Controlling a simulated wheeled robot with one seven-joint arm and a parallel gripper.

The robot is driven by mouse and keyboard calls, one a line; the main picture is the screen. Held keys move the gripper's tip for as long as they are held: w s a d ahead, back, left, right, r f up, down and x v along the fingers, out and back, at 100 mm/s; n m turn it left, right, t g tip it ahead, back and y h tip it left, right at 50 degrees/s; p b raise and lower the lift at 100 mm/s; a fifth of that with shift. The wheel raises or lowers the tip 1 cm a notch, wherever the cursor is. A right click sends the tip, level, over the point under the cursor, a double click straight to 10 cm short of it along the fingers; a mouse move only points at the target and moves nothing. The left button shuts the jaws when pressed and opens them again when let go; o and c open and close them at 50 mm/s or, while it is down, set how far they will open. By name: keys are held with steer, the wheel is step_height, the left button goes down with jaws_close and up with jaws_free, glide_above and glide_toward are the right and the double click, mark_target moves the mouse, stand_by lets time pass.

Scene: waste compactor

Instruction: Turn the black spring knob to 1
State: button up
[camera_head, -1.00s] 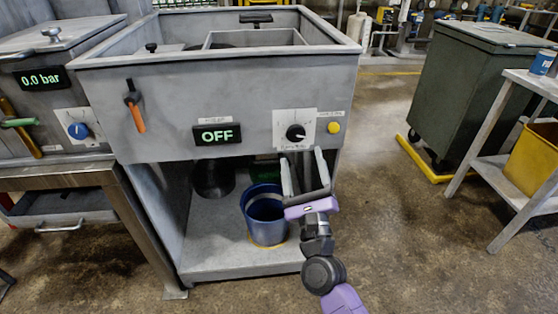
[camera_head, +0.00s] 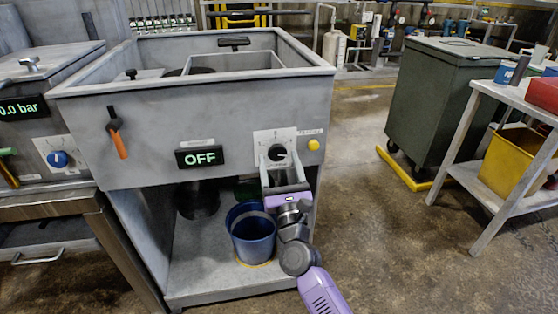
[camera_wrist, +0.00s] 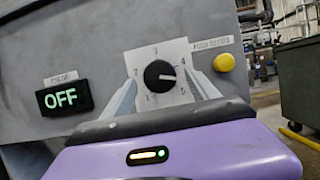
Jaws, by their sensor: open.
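The round black knob (camera_wrist: 159,74) sits on a white dial plate (camera_wrist: 150,47) numbered around its edge in the wrist view. The 1 is at lower left, 3 at top and 5 at lower right. The knob's white mark points right, apparently between 4 and 5. In the head view the knob (camera_head: 278,154) is on the front of the grey machine, partly framed by my fingers. My gripper (camera_head: 279,164) is open, its fingers pointing at the panel on either side of the knob. Contact with the knob cannot be made out.
A display (camera_head: 200,157) left of the dial reads OFF. A yellow button (camera_head: 314,145) is close at the right. An orange-handled lever (camera_head: 118,137) is at far left of the panel. A blue bucket (camera_head: 250,235) stands on the shelf below. Open floor lies to the right.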

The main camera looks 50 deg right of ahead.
steer(key=shift+w+d, duration=0.1)
steer(key=shift+w, duration=0.05)
steer(key=c, duration=1.4)
steer(key=shift+n+b, duration=0.3)
